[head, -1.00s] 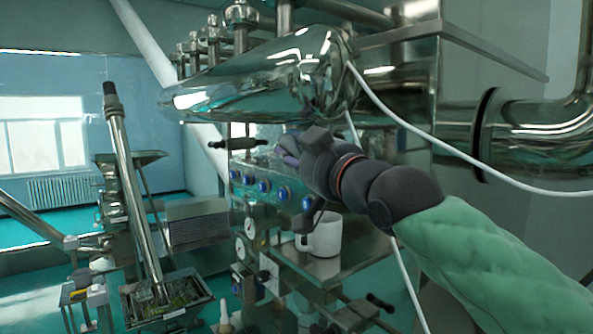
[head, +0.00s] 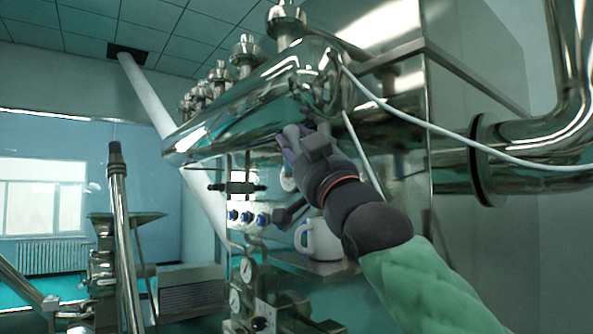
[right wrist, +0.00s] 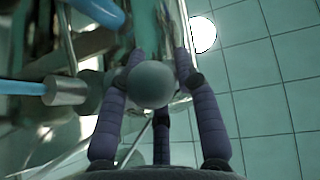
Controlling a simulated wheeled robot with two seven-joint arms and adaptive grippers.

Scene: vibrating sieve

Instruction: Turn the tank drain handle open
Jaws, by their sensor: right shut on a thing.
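The polished metal tank (head: 255,105) lies horizontally across the upper middle of the head view. My right gripper (head: 291,143) is raised at the underside of its near end, and its fingertips look close to the metal. In the right wrist view, my right gripper (right wrist: 155,75) has its dark fingers closed around a round grey knob (right wrist: 152,85). The gripper hides this knob in the head view, so I cannot tell how the handle is turned. My left gripper is not in view.
A black-handled valve (head: 237,188) sits left below the tank, above a row of blue-capped knobs (head: 247,217). A white mug (head: 318,240) stands on a shelf under my right arm. A white cable (head: 430,128) runs right from the tank. Pressure gauges (head: 246,270) are lower down.

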